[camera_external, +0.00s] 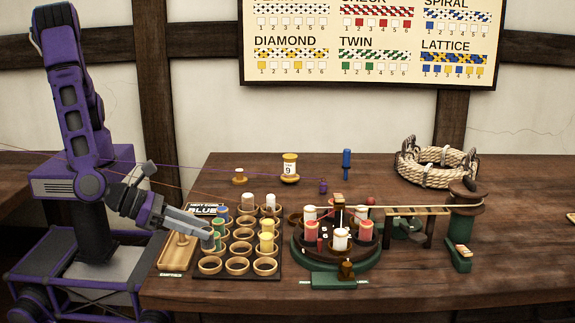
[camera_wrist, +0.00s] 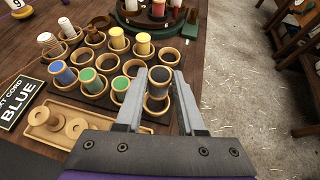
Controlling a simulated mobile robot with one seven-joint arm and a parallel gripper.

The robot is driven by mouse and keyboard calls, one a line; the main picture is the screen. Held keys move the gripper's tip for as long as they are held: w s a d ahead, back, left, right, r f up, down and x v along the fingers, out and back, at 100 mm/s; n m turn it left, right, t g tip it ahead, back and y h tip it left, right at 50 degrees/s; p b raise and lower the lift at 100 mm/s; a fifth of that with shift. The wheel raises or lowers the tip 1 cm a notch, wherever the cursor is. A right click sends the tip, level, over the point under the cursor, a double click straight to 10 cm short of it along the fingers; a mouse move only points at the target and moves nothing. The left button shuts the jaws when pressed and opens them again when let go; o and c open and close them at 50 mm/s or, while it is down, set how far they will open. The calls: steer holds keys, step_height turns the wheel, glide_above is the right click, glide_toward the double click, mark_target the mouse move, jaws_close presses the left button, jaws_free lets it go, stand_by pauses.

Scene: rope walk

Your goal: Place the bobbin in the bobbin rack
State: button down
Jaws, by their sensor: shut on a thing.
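My gripper (camera_external: 200,232) is at the near left part of the bobbin rack (camera_external: 240,276). Its two grey fingers are shut on a dark grey bobbin (camera_wrist: 159,78), which stands between the fingertips in the wrist view. A wooden cup ring shows just below that bobbin; I cannot tell whether the bobbin is seated in it or just above. The rack has rows of wooden cups. Blue (camera_wrist: 62,72), green (camera_wrist: 91,80), white (camera_wrist: 48,42) and yellow (camera_wrist: 142,42) bobbins stand in some, and other cups are empty, such as one in front (camera_external: 265,266).
A wooden tray (camera_wrist: 36,122) with a wooden spool lies left of the rack, by a "BLUE" sign (camera_wrist: 14,104). A round green-based carousel with bobbins (camera_external: 335,262) stands close on the right. Threads cross behind. A rope coil (camera_external: 436,168) lies farther back.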

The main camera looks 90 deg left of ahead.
steer(key=shift+f, duration=2.4)
steer(key=shift+f+b, duration=0.15)
steer(key=shift+b, duration=0.3)
steer(key=c, duration=0.5)
jaws_free()
steer(key=shift+r, duration=0.25)
steer(key=p+v, duration=0.1)
steer(key=v, duration=1.1)
steer(key=shift+f, duration=0.1)
